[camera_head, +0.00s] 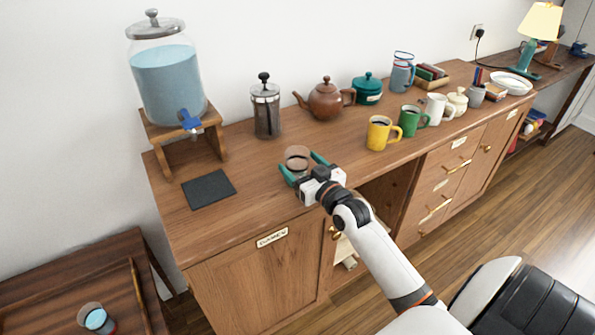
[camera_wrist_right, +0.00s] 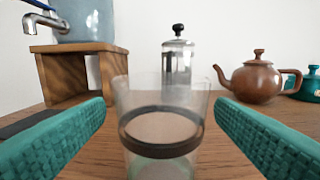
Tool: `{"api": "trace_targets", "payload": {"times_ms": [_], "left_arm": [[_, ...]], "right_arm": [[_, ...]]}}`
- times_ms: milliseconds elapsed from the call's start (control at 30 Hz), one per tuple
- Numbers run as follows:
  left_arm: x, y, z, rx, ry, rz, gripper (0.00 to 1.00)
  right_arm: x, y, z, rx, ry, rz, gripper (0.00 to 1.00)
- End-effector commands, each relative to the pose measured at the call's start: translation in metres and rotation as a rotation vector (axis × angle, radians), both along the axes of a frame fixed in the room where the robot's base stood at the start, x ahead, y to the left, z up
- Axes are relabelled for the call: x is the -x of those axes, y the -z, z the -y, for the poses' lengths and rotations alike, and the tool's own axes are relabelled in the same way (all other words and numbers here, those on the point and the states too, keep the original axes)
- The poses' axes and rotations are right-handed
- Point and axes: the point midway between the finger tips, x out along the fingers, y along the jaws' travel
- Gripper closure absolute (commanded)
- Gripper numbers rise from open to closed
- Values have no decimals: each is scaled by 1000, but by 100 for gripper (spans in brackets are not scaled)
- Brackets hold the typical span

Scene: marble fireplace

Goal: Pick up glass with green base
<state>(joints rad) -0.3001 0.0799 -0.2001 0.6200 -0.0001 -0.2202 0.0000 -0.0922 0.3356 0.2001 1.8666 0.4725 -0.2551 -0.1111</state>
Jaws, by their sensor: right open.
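A clear glass (camera_head: 296,154) with a dark band around it stands upright on the wooden cabinet top, left of the middle. It also shows large in the right wrist view (camera_wrist_right: 160,146). My right gripper (camera_head: 302,165) is open, with one green finger on each side of the glass. In the wrist view a gap shows between the glass and each finger. My left gripper is not in view.
A French press (camera_head: 265,108) and a brown teapot (camera_head: 326,101) stand behind the glass. A water dispenser (camera_head: 168,85) on a wooden stand and a dark mat (camera_head: 208,189) are left. Mugs, including a yellow one (camera_head: 378,134), are right. Another glass (camera_head: 95,318) is on the lower-left table.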

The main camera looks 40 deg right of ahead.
Motion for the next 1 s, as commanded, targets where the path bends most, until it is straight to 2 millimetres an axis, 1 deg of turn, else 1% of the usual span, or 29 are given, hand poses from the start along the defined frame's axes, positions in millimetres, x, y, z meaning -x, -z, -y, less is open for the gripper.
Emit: {"api": "trace_targets", "payload": {"times_ms": [33, 100, 200, 333, 500, 533, 833, 867, 1000], "left_arm": [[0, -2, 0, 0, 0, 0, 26], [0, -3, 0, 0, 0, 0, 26], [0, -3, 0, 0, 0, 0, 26], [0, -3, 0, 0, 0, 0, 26], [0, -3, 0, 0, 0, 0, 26], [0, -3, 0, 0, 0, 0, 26], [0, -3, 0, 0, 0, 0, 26], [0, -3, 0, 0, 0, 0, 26], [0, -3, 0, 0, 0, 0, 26]], "right_arm": [[-9, -3, 1, -1, 0, 2, 22], [-20, -4, 3, -1, 0, 3, 22], [-33, -2, 3, -1, 0, 2, 22], [-39, -2, 3, -1, 0, 1, 22], [-39, -1, 3, 0, 0, 1, 22], [-39, -1, 3, 0, 0, 1, 23], [-39, -1, 3, -1, 0, 1, 72], [-39, -2, 3, 0, 1, 3, 76], [-39, -2, 3, 0, 1, 3, 76]]}}
